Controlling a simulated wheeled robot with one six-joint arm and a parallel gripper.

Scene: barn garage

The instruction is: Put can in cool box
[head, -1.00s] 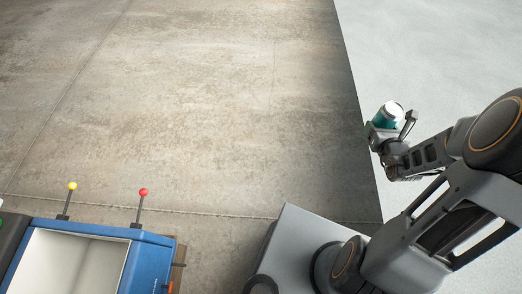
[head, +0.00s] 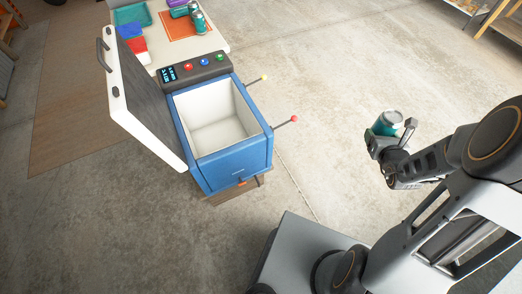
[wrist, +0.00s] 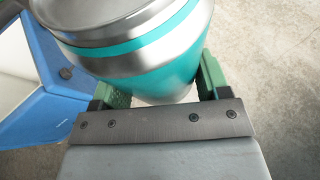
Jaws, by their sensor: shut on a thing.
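The can (head: 386,123) is teal with a silver top, held at the right of the head view. My gripper (head: 386,135) is shut on it, and the can looks roughly upright. In the wrist view the can (wrist: 135,45) fills the upper middle between the green finger pads. The blue cool box (head: 235,165) stands left of my gripper in the head view, with its white lid tilted open (head: 140,90). Its pale inside looks empty. A blue and white corner of the cool box (wrist: 40,85) shows at the left of the wrist view. The can is apart from the box.
Behind the box, a white table (head: 220,42) bears an orange mat (head: 182,28), a teal tray (head: 131,14) and more teal cans (head: 199,22). Levers with yellow and red knobs (head: 293,118) stick out at the box's right. The floor between box and gripper is clear.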

